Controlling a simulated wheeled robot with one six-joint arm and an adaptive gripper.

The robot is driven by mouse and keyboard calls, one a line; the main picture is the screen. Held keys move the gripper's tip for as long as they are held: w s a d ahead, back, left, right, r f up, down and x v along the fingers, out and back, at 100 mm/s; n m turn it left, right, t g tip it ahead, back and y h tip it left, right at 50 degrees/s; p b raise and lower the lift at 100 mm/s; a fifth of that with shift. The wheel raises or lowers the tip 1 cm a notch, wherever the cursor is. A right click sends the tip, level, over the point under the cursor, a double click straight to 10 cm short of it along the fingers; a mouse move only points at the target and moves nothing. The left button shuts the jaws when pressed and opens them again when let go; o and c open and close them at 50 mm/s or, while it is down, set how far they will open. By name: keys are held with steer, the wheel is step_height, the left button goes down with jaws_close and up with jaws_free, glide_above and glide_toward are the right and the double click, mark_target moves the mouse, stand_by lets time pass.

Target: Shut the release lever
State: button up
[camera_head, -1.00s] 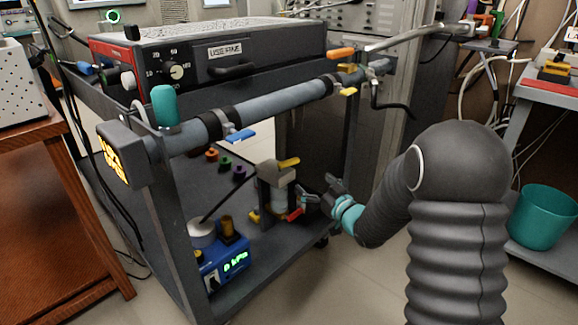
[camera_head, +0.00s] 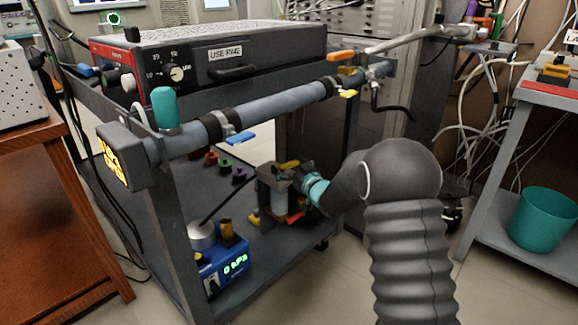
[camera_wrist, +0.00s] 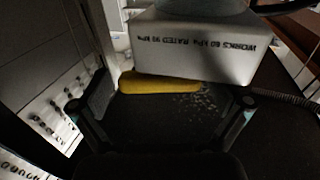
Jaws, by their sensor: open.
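A yellow lever (camera_head: 288,164) lies on top of a grey block of a small fitting on the cart's lower shelf. In the wrist view the yellow lever (camera_wrist: 160,82) lies along the edge of the grey block (camera_wrist: 195,50), which carries printed kPa ratings. My gripper (camera_wrist: 165,112) is open, with one finger toward each end of the lever. The lever shows between the fingers; I cannot tell whether they touch it. In the head view my gripper (camera_head: 300,176) is at the fitting's right side and partly hides it. No lever carries a readable "release" label.
A large pipe (camera_head: 270,103) with a blue lever (camera_head: 240,138) runs above the shelf. A blue gauge box (camera_head: 222,262) reading 0 kPa stands left of the fitting. A cart post (camera_head: 175,230) stands at the front left.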

steer(key=c, duration=1.1)
steer(key=shift+o, duration=0.2)
steer(key=shift+w, duration=0.1)
steer(key=shift+r, duration=0.15)
steer(key=shift+w+n+g+y+p, duration=0.1)
steer(key=shift+n+g+y+p, duration=0.2)
steer(key=shift+n+y, duration=0.1)
steer(key=shift+w+a+r+n+g+y+p, duration=0.1)
steer(key=shift+n+g+y+p, duration=0.2)
steer(key=shift+n+g+y, duration=0.15)
steer(key=shift+w+a+n+g+y+p, duration=0.1)
steer(key=shift+n+g+y+p, duration=0.25)
steer(key=shift+g+y, duration=0.2)
steer(key=shift+a+n+g+y, duration=0.15)
steer(key=shift+n+g+y, duration=0.25)
steer(key=shift+g, duration=0.1)
